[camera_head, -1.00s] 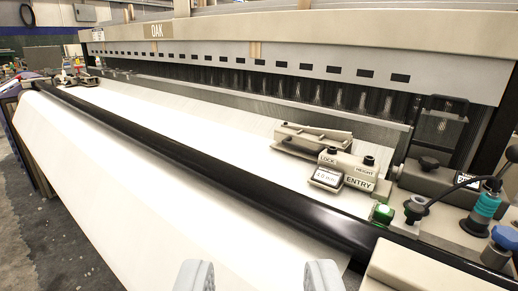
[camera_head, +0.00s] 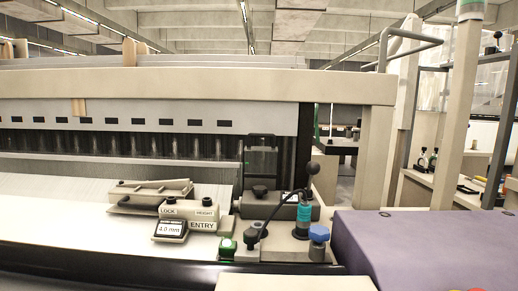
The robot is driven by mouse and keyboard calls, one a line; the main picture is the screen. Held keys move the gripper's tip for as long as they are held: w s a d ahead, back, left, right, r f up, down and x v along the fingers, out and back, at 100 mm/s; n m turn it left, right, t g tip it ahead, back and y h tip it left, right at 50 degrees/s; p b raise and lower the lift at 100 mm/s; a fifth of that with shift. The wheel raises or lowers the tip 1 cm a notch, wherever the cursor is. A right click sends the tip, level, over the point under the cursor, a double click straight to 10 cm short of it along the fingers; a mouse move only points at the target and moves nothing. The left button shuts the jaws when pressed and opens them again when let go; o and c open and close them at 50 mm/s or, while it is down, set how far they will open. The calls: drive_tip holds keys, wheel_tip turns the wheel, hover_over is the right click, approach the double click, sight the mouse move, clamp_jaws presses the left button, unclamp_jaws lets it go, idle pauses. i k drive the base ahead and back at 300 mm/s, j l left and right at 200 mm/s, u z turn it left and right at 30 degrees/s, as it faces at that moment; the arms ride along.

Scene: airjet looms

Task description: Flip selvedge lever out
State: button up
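My gripper is out of the picture now. No part is labelled as the selvedge lever, so I cannot tell for sure which it is. A black ball-knobbed lever (camera_head: 312,169) stands roughly upright at the right end of the loom, behind a teal cylinder (camera_head: 304,214). A black curved cable or rod runs from a dark-topped knob (camera_head: 253,236) up towards the teal cylinder. A beige block (camera_head: 190,213) marked LOCK, HEIGHT and ENTRY sits to the left, with a small display (camera_head: 170,230) in front.
A blue knob (camera_head: 319,233) stands right of the teal cylinder. A green button (camera_head: 227,245) is at the front. A purple cover (camera_head: 420,245) fills the lower right. A beige post (camera_head: 377,150) rises behind it. White cloth (camera_head: 60,220) spreads to the left.

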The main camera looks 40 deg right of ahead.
sight(313, 167)
drive_tip(key=i+j+z, duration=0.5)
drive_tip(key=j+z, duration=0.25)
drive_tip(key=j, duration=0.2)
